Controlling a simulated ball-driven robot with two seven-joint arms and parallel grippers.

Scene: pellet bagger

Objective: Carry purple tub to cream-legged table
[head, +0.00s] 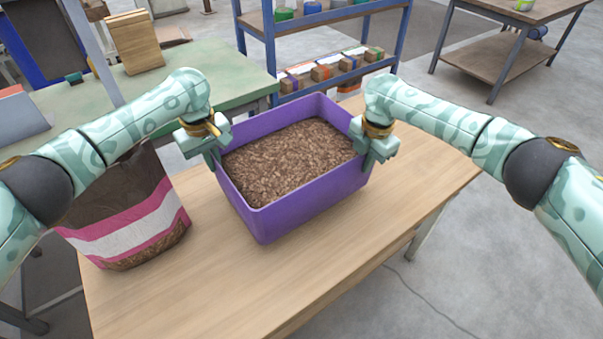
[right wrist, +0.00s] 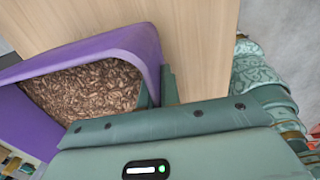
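The purple tub (head: 310,200), filled with brown pellets, is at a wooden-topped table (head: 200,285); I cannot tell whether its base touches the top. One pale, cream-looking leg (head: 424,236) shows under this table. My left gripper (head: 212,152) is at the tub's left wall and appears shut on its rim. My right gripper (head: 370,152) is at the right wall. In the right wrist view the tub's wall (right wrist: 148,50) passes between the fingers of my right gripper (right wrist: 158,92), one inside and one outside. The tub looks about level.
A brown, white and pink pellet bag (head: 135,225) stands left of the tub. Behind are a green-topped table (head: 225,72) and a blue-framed shelf (head: 330,18) with boxes. A dark-legged table (head: 490,55) stands at the back right. Open floor (head: 480,270) lies to the right.

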